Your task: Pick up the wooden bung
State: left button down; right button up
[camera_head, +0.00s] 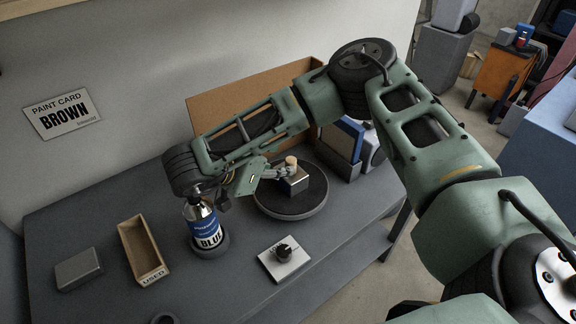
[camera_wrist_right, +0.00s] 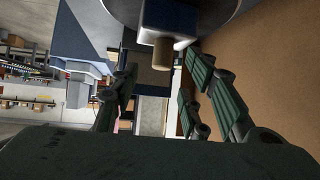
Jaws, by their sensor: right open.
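The wooden bung (camera_head: 291,161) is a small tan cylinder on top of a grey metal block (camera_head: 294,184), which stands on a round dark turntable (camera_head: 262,205). In the right wrist view the bung (camera_wrist_right: 162,54) shows near the top centre, in line with the gap between my fingers. My right gripper (camera_head: 280,172) reaches in from the left side of the block, close to the bung. Its fingers (camera_wrist_right: 162,68) are spread and hold nothing. I cannot tell whether a finger touches the bung or block. My left gripper is not in view.
A bottle labelled BLUE (camera_head: 203,222) stands under my right wrist. A wooden tray marked USED (camera_head: 141,250), a grey box (camera_head: 78,269) and a plate with a dark knob (camera_head: 284,258) lie on the grey table (camera_head: 215,285). A brown panel (camera_head: 230,100) stands behind the turntable, with blue and grey boxes (camera_head: 344,140) at right.

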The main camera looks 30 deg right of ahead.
jog(key=x, duration=0.1)
jog(key=p+x, duration=0.1)
jog(key=x, duration=0.1)
jog(key=shift+s+a+f, duration=0.15)
jog(key=shift+a+f, duration=0.05)
jog(key=shift+f, duration=0.05)
jog(key=shift+x, duration=1.1)
jog(key=shift+f, duration=0.2)
jog(key=c, duration=0.6)
jog(key=shift+d, duration=0.1)
jog(key=c, duration=0.4)
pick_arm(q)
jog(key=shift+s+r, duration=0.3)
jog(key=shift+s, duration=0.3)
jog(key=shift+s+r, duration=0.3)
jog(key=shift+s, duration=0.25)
pick_arm(e)
jog(key=shift+c, duration=0.3)
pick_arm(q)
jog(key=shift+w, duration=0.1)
pick_arm(e)
grip_shut()
